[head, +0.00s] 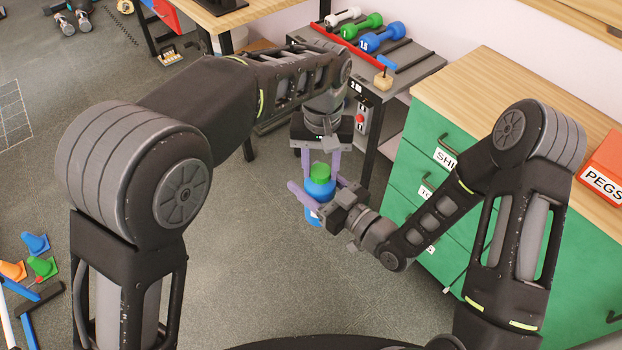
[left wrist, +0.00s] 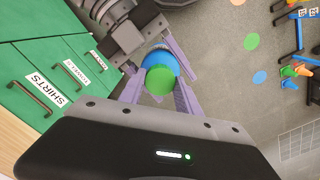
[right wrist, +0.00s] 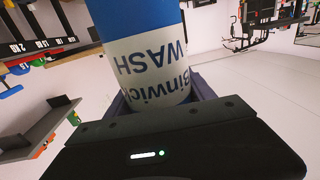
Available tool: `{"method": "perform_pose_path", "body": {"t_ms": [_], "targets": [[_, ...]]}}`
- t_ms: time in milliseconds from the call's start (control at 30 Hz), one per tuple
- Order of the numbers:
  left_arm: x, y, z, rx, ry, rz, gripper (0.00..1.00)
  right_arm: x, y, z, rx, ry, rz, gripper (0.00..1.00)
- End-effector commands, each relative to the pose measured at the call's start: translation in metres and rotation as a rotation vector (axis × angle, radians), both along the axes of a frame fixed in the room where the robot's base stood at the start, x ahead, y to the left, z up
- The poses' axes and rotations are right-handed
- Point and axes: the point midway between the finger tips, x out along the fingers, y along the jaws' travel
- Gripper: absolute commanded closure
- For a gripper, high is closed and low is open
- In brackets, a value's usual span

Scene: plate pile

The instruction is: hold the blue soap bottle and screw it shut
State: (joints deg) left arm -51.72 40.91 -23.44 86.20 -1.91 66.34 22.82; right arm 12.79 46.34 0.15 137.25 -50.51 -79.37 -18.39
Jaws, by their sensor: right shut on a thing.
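The blue soap bottle (head: 319,188) is held off the floor, roughly upright, with a green cap (head: 319,170) on top. My right gripper (head: 320,196) is shut around its body from the right. The right wrist view shows the bottle's white label (right wrist: 150,75) close up, upside down. My left gripper (head: 321,160) points down from above with its purple fingers on either side of the cap. In the left wrist view the green cap (left wrist: 160,81) lies between those fingers, with gaps beside it, so the gripper looks open. How tightly the cap sits cannot be seen.
Green drawers (head: 440,190) under a wooden top stand close on the right. A grey rack with dumbbells (head: 382,38) stands behind my left gripper. Small cones (head: 35,243) lie on the floor at far left. The floor below the bottle is clear.

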Motion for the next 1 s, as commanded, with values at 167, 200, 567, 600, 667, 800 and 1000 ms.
{"method": "perform_pose_path", "body": {"t_ms": [167,200,567,600,667,800,1000], "targets": [[0.0,0.0,0.0004,0.0,0.0,0.0,0.8,0.0002,0.0003,0.0014,0.002,-0.004,0.0,1.0],[0.0,0.0,0.0004,0.0,0.0,0.0,0.83,0.0002,0.0003,0.0014,0.002,-0.004,0.001,1.0],[0.0001,0.0,0.0004,0.0,0.0,0.0,1.0,0.0002,0.0003,0.0014,0.002,-0.004,0.001,1.0],[0.0001,0.0001,0.0003,-0.001,0.0,-0.01,1.0,0.0002,0.0003,0.0014,0.002,-0.004,0.001,1.0],[0.0,0.0,0.0004,0.0,0.0,-0.008,1.0,0.0002,0.0003,0.0014,0.002,-0.004,0.001,1.0],[0.0,0.0,0.0004,0.0,0.0,-0.008,0.58,0.0002,0.0003,0.0014,0.002,-0.004,0.001,1.0],[0.0,0.0,0.0004,0.0,0.0,-0.008,0.42,0.0002,0.0003,0.0014,0.002,-0.004,0.001,1.0]]}}
